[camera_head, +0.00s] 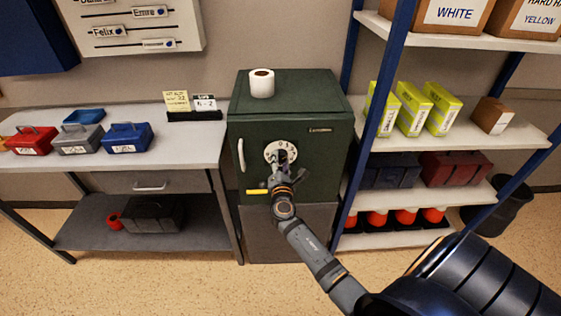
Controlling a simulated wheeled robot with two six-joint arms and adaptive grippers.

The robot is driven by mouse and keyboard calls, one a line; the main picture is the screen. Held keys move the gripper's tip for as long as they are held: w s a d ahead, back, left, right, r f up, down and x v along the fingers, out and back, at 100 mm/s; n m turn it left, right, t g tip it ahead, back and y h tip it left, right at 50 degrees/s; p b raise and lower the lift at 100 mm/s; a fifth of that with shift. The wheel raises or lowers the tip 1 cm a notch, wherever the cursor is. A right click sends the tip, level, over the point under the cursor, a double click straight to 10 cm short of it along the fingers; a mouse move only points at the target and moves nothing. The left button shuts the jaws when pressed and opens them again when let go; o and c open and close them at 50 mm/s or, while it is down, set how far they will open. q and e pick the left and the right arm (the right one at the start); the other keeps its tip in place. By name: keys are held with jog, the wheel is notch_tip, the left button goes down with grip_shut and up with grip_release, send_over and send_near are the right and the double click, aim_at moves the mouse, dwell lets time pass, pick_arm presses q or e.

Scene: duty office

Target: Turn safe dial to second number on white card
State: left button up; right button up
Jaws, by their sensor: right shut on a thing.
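A dark green safe (315,175) stands in the middle between a table and a shelf unit. Its white dial (271,151) with dark marks is on the front door. My right gripper (282,158) is shut on the dial's knob, and it hides the middle and lower part of the dial. The dial's setting cannot be read. A white card (205,103) with dark writing stands in a black holder on the table, beside a yellowish card (177,101); the writing is too small to read surely. My left gripper is not in view.
A white handle (241,155) is left of the dial. A paper roll (262,84) stands on the safe. Red (31,141), grey (77,139) and blue (127,138) boxes sit on the left table. The right shelves hold yellow-green boxes (411,109). The floor in front is clear at left.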

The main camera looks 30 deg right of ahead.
jog(key=o, duration=1.2)
jog(key=shift+c, duration=0.2)
jog(key=shift+s+a, duration=0.1)
jog(key=v, duration=1.1)
jog(key=shift+s+a, duration=0.25)
jog(key=shift+s, duration=0.1)
jog(key=shift+f, duration=0.1)
